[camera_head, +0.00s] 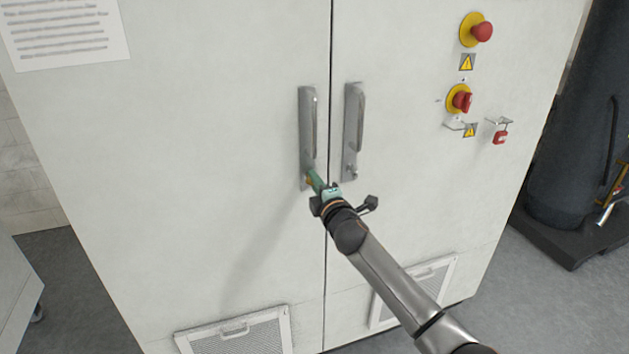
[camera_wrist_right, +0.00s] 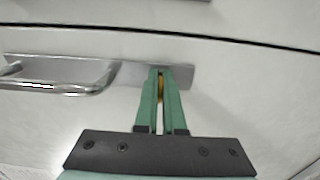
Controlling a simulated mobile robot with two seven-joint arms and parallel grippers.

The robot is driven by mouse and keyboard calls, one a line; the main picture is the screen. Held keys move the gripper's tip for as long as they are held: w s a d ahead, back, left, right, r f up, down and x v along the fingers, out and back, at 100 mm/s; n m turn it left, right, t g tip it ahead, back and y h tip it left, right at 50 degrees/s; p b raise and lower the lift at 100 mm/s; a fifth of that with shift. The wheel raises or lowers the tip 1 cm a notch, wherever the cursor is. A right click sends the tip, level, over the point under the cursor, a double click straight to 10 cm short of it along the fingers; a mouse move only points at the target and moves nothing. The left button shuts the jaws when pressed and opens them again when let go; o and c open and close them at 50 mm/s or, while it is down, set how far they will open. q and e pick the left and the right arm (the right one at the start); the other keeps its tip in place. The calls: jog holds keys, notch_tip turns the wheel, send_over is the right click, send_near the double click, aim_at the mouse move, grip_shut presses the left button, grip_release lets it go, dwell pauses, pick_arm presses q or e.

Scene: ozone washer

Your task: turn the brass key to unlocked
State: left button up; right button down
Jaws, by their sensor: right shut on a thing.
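The brass key (camera_wrist_right: 160,84) shows as a small golden sliver between the green fingers of my right gripper (camera_wrist_right: 160,72) in the right wrist view. The fingers are shut on it and hide most of it, so its turn angle cannot be told. The key sits at the lower end of the left door's handle plate (camera_head: 306,120), which also shows in the right wrist view (camera_wrist_right: 183,75). In the head view my right gripper (camera_head: 313,178) reaches this lower end from below right. My left gripper is not in view.
The right door has a matching handle (camera_head: 354,120). Red knobs on yellow discs (camera_head: 470,30) and a red padlock (camera_head: 500,137) are on the cabinet's right. Vent grilles (camera_head: 240,334) lie low on the doors. A dark tank (camera_head: 580,130) stands at right.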

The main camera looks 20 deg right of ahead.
dwell(0.4)
jog(key=c, duration=1)
grip_release()
jog(key=s, duration=1.2)
jog(key=shift+s+d, duration=0.2)
jog(key=shift+s, duration=0.05)
jog(key=s+a+f+m+g+y+p, duration=0.1)
jog(key=s+a+f+m+g, duration=0.2)
jog(key=s+f, duration=0.55)
jog(key=s+f+m+g+p, duration=0.15)
jog(key=s+f+m, duration=0.35)
jog(key=f, duration=0.6)
jog(key=s+f+m+g, duration=0.1)
jog(key=s+f+m, duration=0.1)
jog(key=s, duration=0.3)
jog(key=s+a+f+m+g, duration=0.1)
jog(key=s+f+m+g, duration=0.1)
jog(key=s, duration=0.4)
jog(key=s+f+m+g, duration=0.1)
jog(key=s+f+m, duration=0.3)
jog(key=s+f, duration=0.1)
jog(key=shift+s+a+f+y+p, duration=0.15)
jog(key=shift+s+a+f+y, duration=0.05)
jog(key=shift+s, duration=0.2)
jog(key=shift+s+a+f+y+p, duration=0.15)
jog(key=shift+s+a+f+y, duration=0.05)
jog(key=shift+s, duration=0.15)
